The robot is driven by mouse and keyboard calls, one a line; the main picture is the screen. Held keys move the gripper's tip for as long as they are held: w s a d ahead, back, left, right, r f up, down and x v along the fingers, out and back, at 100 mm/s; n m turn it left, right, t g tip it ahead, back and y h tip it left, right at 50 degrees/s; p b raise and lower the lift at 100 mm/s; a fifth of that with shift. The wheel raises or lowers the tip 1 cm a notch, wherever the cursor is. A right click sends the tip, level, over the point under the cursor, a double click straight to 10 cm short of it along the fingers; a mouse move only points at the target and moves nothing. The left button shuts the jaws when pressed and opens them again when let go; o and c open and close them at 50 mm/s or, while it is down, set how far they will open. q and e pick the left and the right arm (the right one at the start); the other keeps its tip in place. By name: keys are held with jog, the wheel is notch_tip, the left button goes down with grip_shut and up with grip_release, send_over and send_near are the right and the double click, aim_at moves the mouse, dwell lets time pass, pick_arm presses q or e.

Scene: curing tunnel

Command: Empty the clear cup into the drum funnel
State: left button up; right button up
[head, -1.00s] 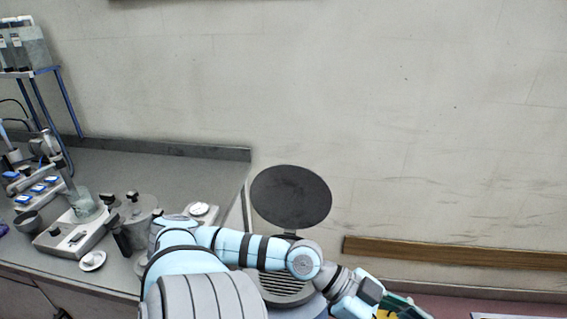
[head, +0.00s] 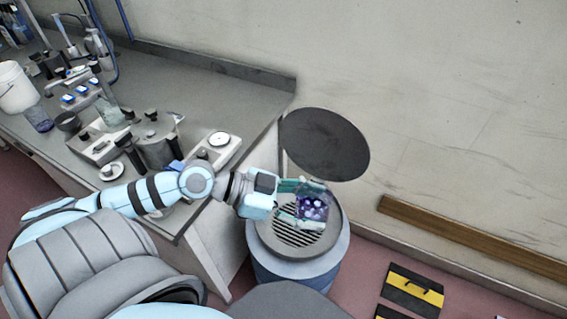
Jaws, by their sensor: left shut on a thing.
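My left gripper (head: 299,203) is shut on a clear cup (head: 314,208) with purple contents. The cup is over the drum funnel (head: 328,241), a round grey piece with a slotted grate on top of a blue drum (head: 292,274). The cup hides part of the grate. It looks roughly upright, but I cannot tell its exact tilt or its height above the grate. The funnel's round dark lid (head: 325,145) stands open behind it. My right gripper is not in view.
A grey bench (head: 200,95) on the left holds a white bucket (head: 14,88), a glass beaker (head: 109,112), a metal pot (head: 155,146) and a small scale (head: 219,140). Its corner is close to the drum. A yellow-and-black case (head: 414,287) lies on the floor at right.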

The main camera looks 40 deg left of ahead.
aim_at(306, 201)
pick_arm(q)
jog(key=w+a+f+n+t+y+b, duration=0.2)
jog(key=w+f+n+t+y+b, duration=0.15)
jog(key=f, duration=0.65)
jog(key=w+a+f+n+t+y+b, duration=0.25)
jog(key=w+f+n+y, duration=0.2)
jog(key=f, duration=0.55)
jog(key=w+d+f+n+y+b, duration=0.1)
jog(key=d+f+b, duration=0.1)
jog(key=d+f, duration=0.4)
jog(key=shift+w, duration=0.15)
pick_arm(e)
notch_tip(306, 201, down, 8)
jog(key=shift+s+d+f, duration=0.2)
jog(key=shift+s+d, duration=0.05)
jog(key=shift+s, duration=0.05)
pick_arm(q)
jog(key=shift+a+f+g, duration=0.1)
jog(key=shift+f+g, duration=0.05)
jog(key=shift+g, duration=0.15)
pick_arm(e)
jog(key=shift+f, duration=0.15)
